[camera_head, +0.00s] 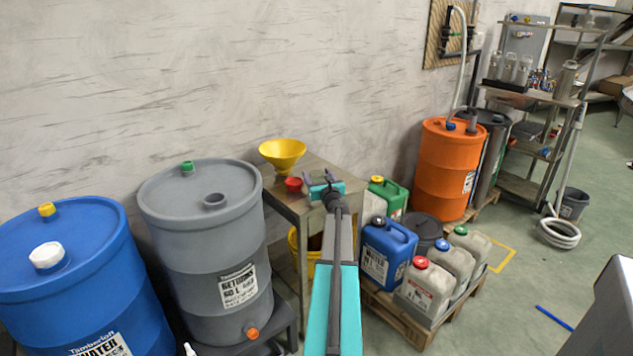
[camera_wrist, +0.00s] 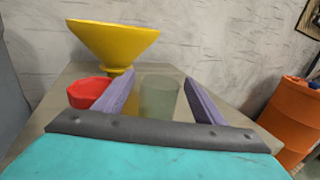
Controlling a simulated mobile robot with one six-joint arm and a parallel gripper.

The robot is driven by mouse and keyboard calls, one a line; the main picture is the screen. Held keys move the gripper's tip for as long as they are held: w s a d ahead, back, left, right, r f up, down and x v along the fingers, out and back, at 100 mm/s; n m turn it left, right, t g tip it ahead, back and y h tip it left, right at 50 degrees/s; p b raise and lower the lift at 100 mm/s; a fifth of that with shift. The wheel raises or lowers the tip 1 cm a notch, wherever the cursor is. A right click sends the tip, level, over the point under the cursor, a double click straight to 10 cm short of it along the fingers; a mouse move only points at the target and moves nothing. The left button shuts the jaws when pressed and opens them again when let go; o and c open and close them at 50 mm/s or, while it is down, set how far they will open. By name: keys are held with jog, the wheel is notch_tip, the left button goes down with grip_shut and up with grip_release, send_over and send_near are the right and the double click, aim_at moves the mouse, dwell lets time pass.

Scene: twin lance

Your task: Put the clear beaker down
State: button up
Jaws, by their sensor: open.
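The clear beaker (camera_wrist: 158,97) stands upright on the metal side table (camera_wrist: 60,84), seen between my gripper's two purple fingers in the wrist view. My gripper (camera_wrist: 159,80) is open, with a finger to each side of the beaker; I cannot tell whether either touches it. In the head view my gripper (camera_head: 327,185) is over the right part of the table (camera_head: 316,169), and I cannot make out the beaker there.
A red cup (camera_wrist: 88,92) and a yellow funnel (camera_wrist: 113,42) are left of the beaker. A grey drum (camera_head: 205,240) stands left of the table. Several jerrycans, including a blue one (camera_head: 388,250), are on a pallet at right. An orange drum (camera_head: 447,165) stands beyond.

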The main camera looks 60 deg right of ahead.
jog(key=shift+w+d, duration=0.35)
jog(key=shift+w, duration=0.05)
dwell(0.4)
jog(key=c, duration=1.2)
jog(key=shift+r, duration=0.15)
jog(key=shift+c, duration=0.2)
jog(key=shift+r, duration=0.65)
notch_tip(320, 180, up, 2)
jog(key=shift+r+p, duration=0.2)
jog(key=shift+p, duration=0.1)
jog(key=w+a+v, duration=0.1)
jog(key=v, duration=0.6)
jog(key=w+a+r+b+v, duration=0.1)
jog(key=v, duration=0.7)
jog(key=shift+a, duration=0.6)
